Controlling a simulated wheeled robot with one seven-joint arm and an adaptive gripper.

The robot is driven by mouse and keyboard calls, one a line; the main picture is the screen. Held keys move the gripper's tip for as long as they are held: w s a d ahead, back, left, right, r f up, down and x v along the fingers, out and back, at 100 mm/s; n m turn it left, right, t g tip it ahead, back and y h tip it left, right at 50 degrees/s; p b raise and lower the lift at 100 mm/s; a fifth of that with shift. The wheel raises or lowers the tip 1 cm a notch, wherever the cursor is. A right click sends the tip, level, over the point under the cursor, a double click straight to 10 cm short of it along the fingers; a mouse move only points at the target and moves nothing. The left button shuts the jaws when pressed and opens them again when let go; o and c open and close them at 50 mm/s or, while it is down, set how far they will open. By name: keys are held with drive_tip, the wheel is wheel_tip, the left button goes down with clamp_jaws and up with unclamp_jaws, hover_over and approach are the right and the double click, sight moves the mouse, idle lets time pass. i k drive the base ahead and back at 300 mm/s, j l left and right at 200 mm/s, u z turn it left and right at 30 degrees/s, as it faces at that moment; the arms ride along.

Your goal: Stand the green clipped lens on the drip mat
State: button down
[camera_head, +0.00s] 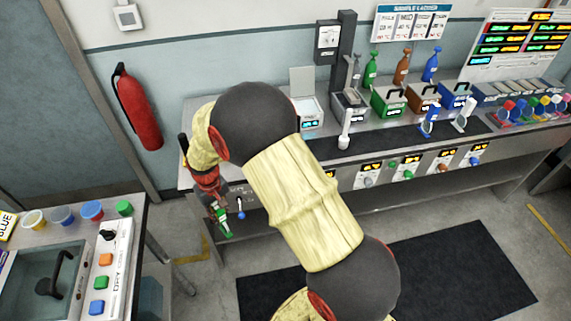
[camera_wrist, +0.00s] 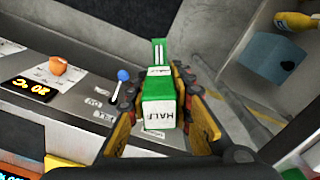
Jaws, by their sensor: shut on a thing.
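The green clipped lens (camera_wrist: 157,88) is held between the fingers of my gripper (camera_wrist: 160,112) in the wrist view. It shows a green block with a white label reading "HALF" and a narrow green and white part beyond it. In the head view the green piece (camera_head: 223,222) hangs at my gripper (camera_head: 215,208), in front of the bench's left end and off the bench top. The drip mat seems to be the dark strip (camera_head: 390,139) along the bench top, to the right of my gripper. A blue clipped piece (camera_head: 428,120) and a white one (camera_head: 463,115) stand at its right part.
Green (camera_head: 388,102), brown (camera_head: 424,97) and blue (camera_head: 455,97) modules line the bench behind the strip. A white-handled upright piece (camera_head: 345,130) stands near the strip's left part. A sink counter (camera_head: 130,235) is at lower left. My arm crosses the middle of the head view.

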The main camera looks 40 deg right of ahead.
sight(396, 137)
drive_tip(key=k+l, duration=0.1)
drive_tip(key=l, duration=0.25)
drive_tip(key=k+l, duration=0.1)
drive_tip(key=l, duration=0.25)
drive_tip(key=k+l, duration=0.1)
drive_tip(key=l, duration=0.25)
drive_tip(key=k+l, duration=0.1)
drive_tip(key=l, duration=0.25)
drive_tip(key=k+l, duration=0.1)
drive_tip(key=l, duration=0.2)
drive_tip(key=l+u, duration=0.05)
